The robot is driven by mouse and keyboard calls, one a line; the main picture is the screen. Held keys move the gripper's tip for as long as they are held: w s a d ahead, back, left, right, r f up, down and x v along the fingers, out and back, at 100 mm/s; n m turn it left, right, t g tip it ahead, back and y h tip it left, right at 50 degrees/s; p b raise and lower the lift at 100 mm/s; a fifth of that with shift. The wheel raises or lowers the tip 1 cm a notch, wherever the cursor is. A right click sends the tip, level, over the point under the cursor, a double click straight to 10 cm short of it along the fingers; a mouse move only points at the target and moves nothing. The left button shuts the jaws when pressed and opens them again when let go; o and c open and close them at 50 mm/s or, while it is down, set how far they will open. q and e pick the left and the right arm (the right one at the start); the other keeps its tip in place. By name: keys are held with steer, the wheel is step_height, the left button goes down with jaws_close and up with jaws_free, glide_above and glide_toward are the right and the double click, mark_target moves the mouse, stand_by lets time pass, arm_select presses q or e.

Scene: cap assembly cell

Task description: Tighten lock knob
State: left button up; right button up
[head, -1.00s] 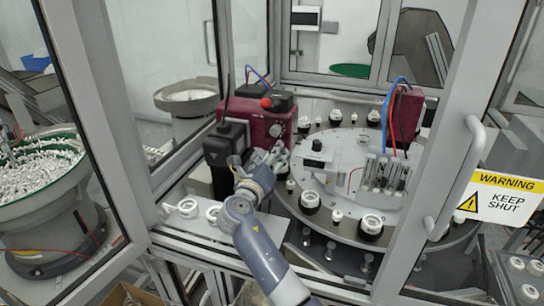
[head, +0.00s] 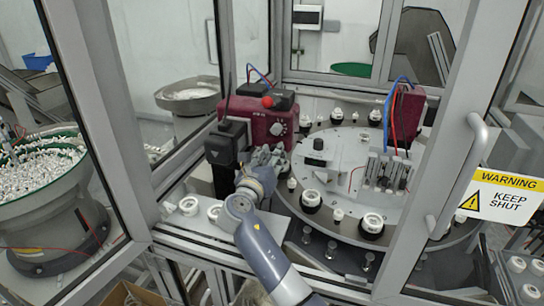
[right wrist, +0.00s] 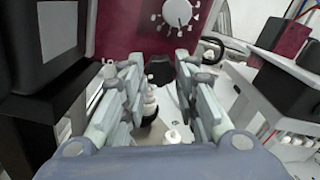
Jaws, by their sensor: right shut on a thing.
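The dark red press head (head: 262,122) stands at the left of the round table, with a pale dial (head: 277,129) on its front. The dial also shows at the top of the right wrist view (right wrist: 176,13). Below it in that view, a small black knob (right wrist: 160,70) sits between the fingertips of my right gripper (head: 268,153). The right gripper is shut on this knob, just under the press head; its fingers hide the knob in the head view. My left gripper is not in view.
The round indexing table (head: 310,228) carries several white and black caps. A door frame with a handle (head: 464,165) stands at the right, a post at the left. A pale ledge (head: 180,225) with white rings lies left of my arm.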

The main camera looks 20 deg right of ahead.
steer(key=shift+d+m+b, duration=0.1)
steer(key=shift+m+b, duration=0.2)
steer(key=shift+m, duration=1.2)
steer(key=o, duration=1)
steer(key=shift+c, duration=0.2)
steer(key=shift+o, duration=0.6)
steer(key=shift+w+d+f, duration=0.1)
steer(key=shift+w, duration=0.1)
step_height(320, 180, up, 10)
